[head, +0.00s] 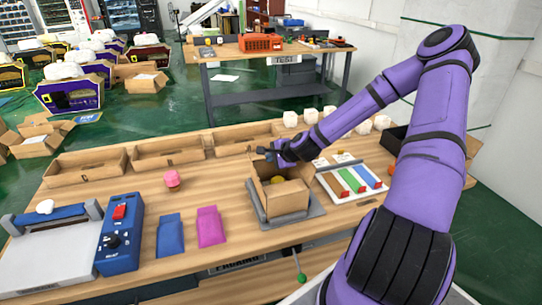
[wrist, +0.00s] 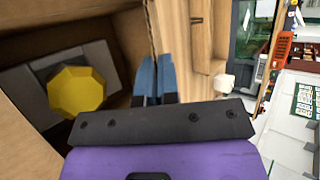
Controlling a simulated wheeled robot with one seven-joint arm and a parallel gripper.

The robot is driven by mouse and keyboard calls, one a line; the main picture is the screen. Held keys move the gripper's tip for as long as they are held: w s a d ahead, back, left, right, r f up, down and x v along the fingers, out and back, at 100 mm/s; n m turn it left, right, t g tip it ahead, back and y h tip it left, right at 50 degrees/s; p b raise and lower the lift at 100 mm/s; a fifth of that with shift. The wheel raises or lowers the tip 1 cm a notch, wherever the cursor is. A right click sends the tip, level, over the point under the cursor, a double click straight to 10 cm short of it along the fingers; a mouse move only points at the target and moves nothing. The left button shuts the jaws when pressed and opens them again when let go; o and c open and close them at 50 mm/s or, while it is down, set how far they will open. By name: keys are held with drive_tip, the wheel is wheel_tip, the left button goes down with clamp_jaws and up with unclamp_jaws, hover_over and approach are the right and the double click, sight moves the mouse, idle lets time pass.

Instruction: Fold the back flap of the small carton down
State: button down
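The small carton (head: 287,200) stands open on a grey plate (head: 312,212) on the wooden bench. A yellow faceted object (wrist: 77,92) sits inside it on a grey surface, and it also shows in the head view (head: 277,180). The back flap (head: 266,168) stands up at the carton's far side, partly hidden by my gripper. My gripper (head: 268,152) is at the top of that back side. In the wrist view its two blue fingertips (wrist: 155,72) are close together at the cardboard edge. I cannot tell whether any cardboard is pinched between them.
Empty cardboard trays (head: 168,152) line the bench's back edge. A tray with coloured strips (head: 350,178) lies right of the carton. Several white objects sit behind.

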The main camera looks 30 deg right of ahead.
drive_tip(key=shift+s+f+t, duration=0.15)
drive_tip(key=shift+f+t, duration=0.05)
drive_tip(key=shift+t, duration=0.3)
drive_tip(key=c, duration=1.3)
unclamp_jaws()
drive_tip(key=shift+c, duration=0.2)
drive_tip(key=v, duration=1)
drive_tip(key=shift+s+r, duration=0.25)
drive_tip(key=shift+s, duration=0.1)
